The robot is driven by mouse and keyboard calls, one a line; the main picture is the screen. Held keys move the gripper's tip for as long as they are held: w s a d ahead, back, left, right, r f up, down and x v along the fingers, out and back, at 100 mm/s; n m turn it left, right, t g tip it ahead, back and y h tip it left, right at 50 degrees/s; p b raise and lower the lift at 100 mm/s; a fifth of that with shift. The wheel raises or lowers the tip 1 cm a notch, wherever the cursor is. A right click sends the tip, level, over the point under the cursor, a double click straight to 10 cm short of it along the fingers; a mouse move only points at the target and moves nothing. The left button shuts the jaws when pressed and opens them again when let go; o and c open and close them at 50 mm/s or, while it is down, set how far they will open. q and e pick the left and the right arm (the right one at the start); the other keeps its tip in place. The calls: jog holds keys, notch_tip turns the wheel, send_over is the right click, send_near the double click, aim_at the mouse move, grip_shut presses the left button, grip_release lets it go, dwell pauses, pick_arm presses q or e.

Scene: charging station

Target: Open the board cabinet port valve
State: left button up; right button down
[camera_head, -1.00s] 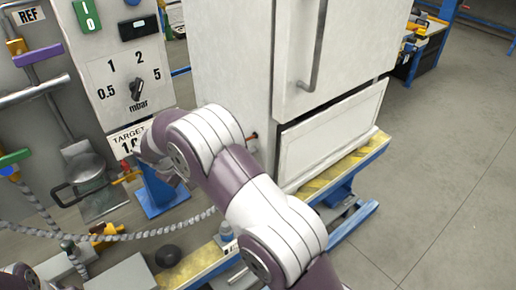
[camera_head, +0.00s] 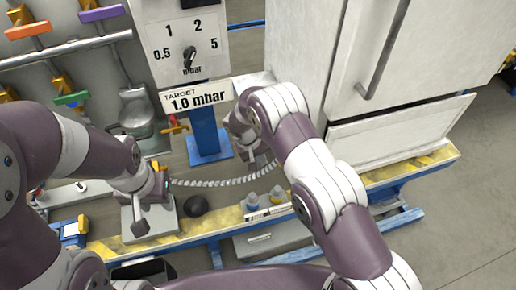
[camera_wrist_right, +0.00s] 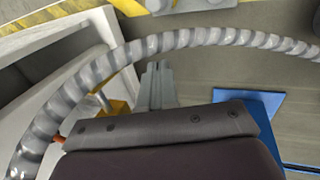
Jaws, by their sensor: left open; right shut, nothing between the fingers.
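The board (camera_head: 180,45) carries a dial (camera_head: 190,60) and a "TARGET 1.0 mbar" label. The white cabinet (camera_head: 420,60) stands to its right, with its doors shut. In the right wrist view a yellow-orange part (camera_wrist_right: 115,103), possibly the port valve handle, sits beside the cabinet's pale side (camera_wrist_right: 60,65). My right gripper (camera_head: 262,160) is shut and empty, between board and cabinet. In its wrist view the fingers (camera_wrist_right: 157,85) are right of the yellow part, apparently apart from it. My right arm hides that cabinet side in the head view. My left gripper (camera_head: 138,205) is open above a grey block.
A ribbed grey hose (camera_head: 225,183) runs below my right gripper and arches close across its wrist view (camera_wrist_right: 150,45). Several coloured handles (camera_head: 70,98) and pipes line the left panel.

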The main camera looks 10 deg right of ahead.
jog(key=d, duration=0.1)
jog(key=d+f, duration=0.1)
jog(key=d+p, duration=0.1)
jog(key=d, duration=0.1)
jog(key=shift+w+f, duration=0.25)
jog(key=shift+w, duration=0.1)
jog(key=shift+w+d+f+b, duration=0.1)
jog(key=shift+d+f+b, duration=0.2)
jog(key=shift+d+b, duration=0.55)
jog(key=shift+a+b, duration=0.3)
